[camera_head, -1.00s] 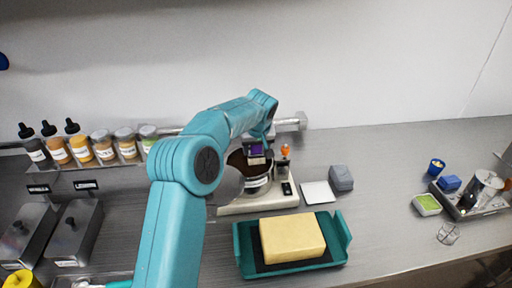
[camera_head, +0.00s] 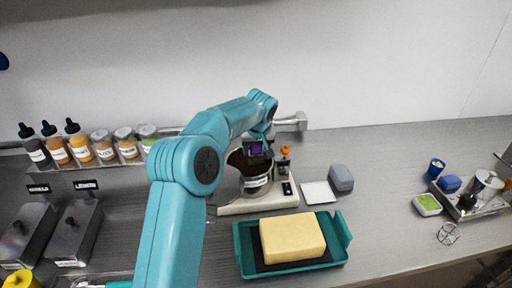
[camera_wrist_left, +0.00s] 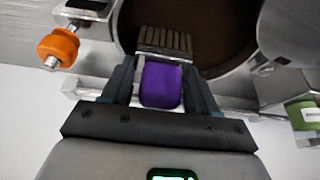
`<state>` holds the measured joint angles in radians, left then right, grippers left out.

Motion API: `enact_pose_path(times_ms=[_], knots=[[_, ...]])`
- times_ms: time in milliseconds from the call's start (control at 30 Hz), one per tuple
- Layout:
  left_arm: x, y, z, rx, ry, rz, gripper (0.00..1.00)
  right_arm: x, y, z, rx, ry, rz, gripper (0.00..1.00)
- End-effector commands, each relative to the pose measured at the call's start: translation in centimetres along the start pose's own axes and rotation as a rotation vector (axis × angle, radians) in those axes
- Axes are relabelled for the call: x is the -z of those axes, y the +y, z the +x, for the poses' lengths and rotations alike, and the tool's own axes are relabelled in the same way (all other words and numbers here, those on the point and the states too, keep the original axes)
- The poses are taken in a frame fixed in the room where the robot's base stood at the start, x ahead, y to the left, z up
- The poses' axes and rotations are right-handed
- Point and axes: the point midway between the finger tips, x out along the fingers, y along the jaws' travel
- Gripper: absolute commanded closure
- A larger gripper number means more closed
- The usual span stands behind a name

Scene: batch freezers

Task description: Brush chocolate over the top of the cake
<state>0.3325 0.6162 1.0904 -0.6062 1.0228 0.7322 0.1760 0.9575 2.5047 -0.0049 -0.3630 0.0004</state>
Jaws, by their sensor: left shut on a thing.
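The yellow rectangular cake (camera_head: 292,238) sits on a black mat in a teal tray (camera_head: 243,262) at the front middle of the counter. My left gripper (camera_head: 256,148) is over the pot of dark chocolate (camera_head: 257,182) behind the tray. In the left wrist view my left gripper (camera_wrist_left: 160,90) is shut on the purple handle of a brush (camera_wrist_left: 161,84). The brush's bristles (camera_wrist_left: 165,40) point toward the dark chocolate (camera_wrist_left: 212,30). I cannot tell how deep they are in it. The cake's top is plain yellow. My right gripper is not in view.
The pot stands on a pale machine base (camera_head: 262,203) with an orange knob (camera_head: 285,150). A white square plate (camera_head: 318,192) and a grey block (camera_head: 341,178) lie to its right. Bottles and jars (camera_head: 80,147) line a shelf at left.

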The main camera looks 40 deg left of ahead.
Motion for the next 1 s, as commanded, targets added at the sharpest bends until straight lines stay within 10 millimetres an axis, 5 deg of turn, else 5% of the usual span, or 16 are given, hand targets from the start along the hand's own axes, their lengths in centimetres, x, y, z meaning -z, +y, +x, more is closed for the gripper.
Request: enact_pose_path(times_ms=[800, 1000], knots=[[2.6, 0.0, -6.4, 0.0, 0.0, 0.0, 0.66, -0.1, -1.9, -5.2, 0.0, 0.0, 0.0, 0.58], [2.6, 0.0, -6.4, 0.0, 0.0, 0.0, 0.66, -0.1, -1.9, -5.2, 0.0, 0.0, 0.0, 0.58]])
